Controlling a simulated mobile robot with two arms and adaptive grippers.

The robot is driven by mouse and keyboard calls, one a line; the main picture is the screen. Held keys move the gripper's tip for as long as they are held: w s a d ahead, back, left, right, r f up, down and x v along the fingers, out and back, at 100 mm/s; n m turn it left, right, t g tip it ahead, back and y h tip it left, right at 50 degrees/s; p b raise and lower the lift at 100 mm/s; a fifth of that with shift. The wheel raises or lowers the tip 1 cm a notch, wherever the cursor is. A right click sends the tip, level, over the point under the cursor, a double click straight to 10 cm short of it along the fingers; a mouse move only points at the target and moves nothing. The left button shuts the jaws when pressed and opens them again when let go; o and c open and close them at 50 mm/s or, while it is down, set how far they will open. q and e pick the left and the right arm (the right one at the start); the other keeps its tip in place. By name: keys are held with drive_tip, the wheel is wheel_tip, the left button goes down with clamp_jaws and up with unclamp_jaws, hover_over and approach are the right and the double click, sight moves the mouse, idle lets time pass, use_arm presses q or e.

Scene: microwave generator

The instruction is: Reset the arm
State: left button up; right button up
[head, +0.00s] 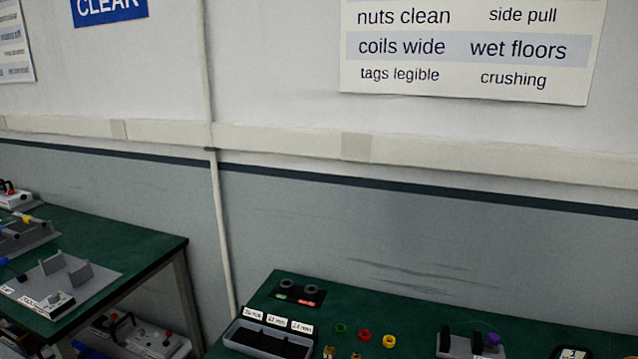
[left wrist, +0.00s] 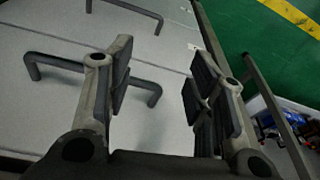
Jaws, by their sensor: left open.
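My left gripper (left wrist: 160,95) shows in the left wrist view, open, with nothing between its fingers. Behind it in that view is a pale grey surface with dark bar handles, one (left wrist: 95,75) partly behind the left finger and another (left wrist: 125,12) at the top. I cannot tell how far the fingers are from this surface. Neither gripper nor arm shows in the head view.
In the head view a green bench (head: 350,304) at lower right holds a grey tray (head: 268,342), coloured rings (head: 364,335) and small fixtures. Another green bench (head: 130,243) stands at left. The left wrist view shows green floor (left wrist: 265,50) and a yellow stripe (left wrist: 295,14).

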use_arm(q)
drive_tip(key=s+f+g, duration=0.1)
drive_tip(key=s+f, duration=0.2)
drive_tip(key=f, duration=0.5)
drive_tip(key=s+f, duration=0.4)
drive_tip(key=f, duration=0.4)
drive_tip(key=s+a+f+b, duration=0.1)
drive_tip(key=s+a+f, duration=0.2)
drive_tip(key=s+f, duration=0.6)
drive_tip(key=s, duration=0.3)
drive_tip(key=shift+s+a+f+g+b, duration=0.15)
drive_tip(key=shift+f+g+b, duration=0.15)
drive_tip(key=shift+f+g, duration=0.1)
